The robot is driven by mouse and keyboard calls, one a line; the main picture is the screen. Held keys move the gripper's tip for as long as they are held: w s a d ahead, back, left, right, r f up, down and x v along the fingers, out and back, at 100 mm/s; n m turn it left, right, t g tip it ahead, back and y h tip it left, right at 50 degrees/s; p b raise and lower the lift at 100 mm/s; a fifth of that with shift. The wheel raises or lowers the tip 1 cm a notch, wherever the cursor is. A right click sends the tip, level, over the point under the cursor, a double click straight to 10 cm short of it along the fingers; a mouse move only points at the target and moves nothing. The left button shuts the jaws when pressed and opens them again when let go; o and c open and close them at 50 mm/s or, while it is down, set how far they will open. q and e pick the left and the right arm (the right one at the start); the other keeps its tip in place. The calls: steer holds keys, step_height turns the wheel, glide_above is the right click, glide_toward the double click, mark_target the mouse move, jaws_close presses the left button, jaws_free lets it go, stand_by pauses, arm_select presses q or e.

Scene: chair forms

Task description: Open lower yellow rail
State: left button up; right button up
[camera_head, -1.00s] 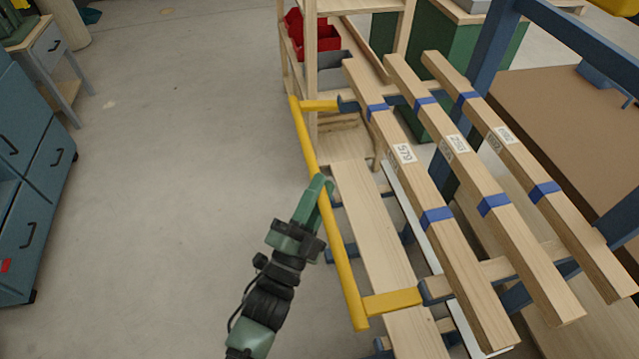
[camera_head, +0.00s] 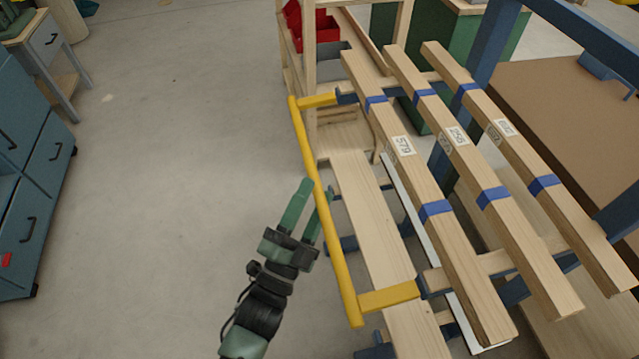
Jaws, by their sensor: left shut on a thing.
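The yellow rail (camera_head: 337,255) is a long bar with a short yellow arm at each end, joined to the blue rack beside the wooden beams. It runs from the upper middle down to the lower middle of the head view. My left gripper (camera_head: 316,187) reaches up from the bottom, its green fingers at the rail's middle. It is shut on the rail, one finger to the left and the other partly behind the bar. My right gripper is out of view.
Three wooden beams (camera_head: 437,210) with blue bands lie on the rack right of the rail. A wooden shelf (camera_head: 310,60) with red bins stands behind. Blue drawer cabinets (camera_head: 45,165) stand at the left. The grey floor between is clear.

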arm_select(q)
steer(key=v, duration=0.5)
steer(key=shift+a+r, duration=0.15)
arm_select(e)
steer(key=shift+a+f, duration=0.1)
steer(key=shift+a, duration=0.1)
